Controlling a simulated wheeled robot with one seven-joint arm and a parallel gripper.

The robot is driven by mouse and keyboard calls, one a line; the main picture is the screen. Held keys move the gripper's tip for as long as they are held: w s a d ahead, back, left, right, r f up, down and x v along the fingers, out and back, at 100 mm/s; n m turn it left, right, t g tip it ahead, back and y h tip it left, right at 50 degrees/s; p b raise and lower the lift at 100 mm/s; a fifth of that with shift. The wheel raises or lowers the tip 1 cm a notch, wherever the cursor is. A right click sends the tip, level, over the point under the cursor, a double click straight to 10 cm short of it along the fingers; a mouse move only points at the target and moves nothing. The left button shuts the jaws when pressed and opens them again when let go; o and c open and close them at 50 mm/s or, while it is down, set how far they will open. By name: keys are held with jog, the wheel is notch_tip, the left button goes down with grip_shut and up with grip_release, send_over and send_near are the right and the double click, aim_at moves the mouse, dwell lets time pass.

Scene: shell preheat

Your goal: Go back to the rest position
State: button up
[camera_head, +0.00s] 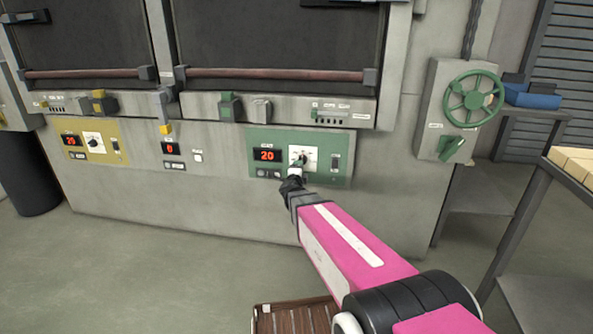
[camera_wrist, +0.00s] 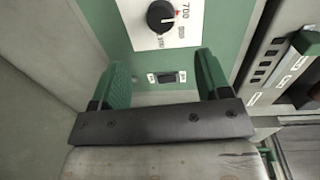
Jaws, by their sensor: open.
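My gripper (camera_head: 297,174) is at the green control panel (camera_head: 341,142) on the front of the grey furnace, at the panel's dial. In the wrist view my gripper (camera_wrist: 162,75) is open, its two green fingers apart with nothing between them. A black dial knob (camera_wrist: 160,16) on a white plate marked 700 lies just beyond the fingertips, and a small black switch (camera_wrist: 166,77) shows between the fingers. The red display (camera_head: 267,155) on the green panel reads 20. My pink arm stretches from the lower right up to the panel and hides part of the furnace front.
A yellow panel (camera_head: 92,141) with its own dial is at the left. A green valve wheel (camera_head: 472,96) is on a grey box at the right. A shelf (camera_head: 511,118) with a blue object (camera_head: 533,96) stands beyond. Open floor (camera_head: 140,265) lies at the lower left.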

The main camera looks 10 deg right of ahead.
jog(key=s+a+f+n+g+y, duration=0.55)
jog(key=s+f+n+y, duration=0.3)
jog(key=n, duration=0.55)
jog(key=s+d+f+n+g+h, duration=0.1)
jog(key=s+d+f+n+g, duration=0.1)
jog(key=s, duration=0.7)
jog(key=s+d+f+n+g+h, duration=0.2)
jog(key=s+d+n+g, duration=0.3)
jog(key=s+g, duration=0.4)
jog(key=shift+s+d+f, duration=0.3)
jog(key=shift+d+f, duration=0.2)
jog(key=shift+d, duration=0.4)
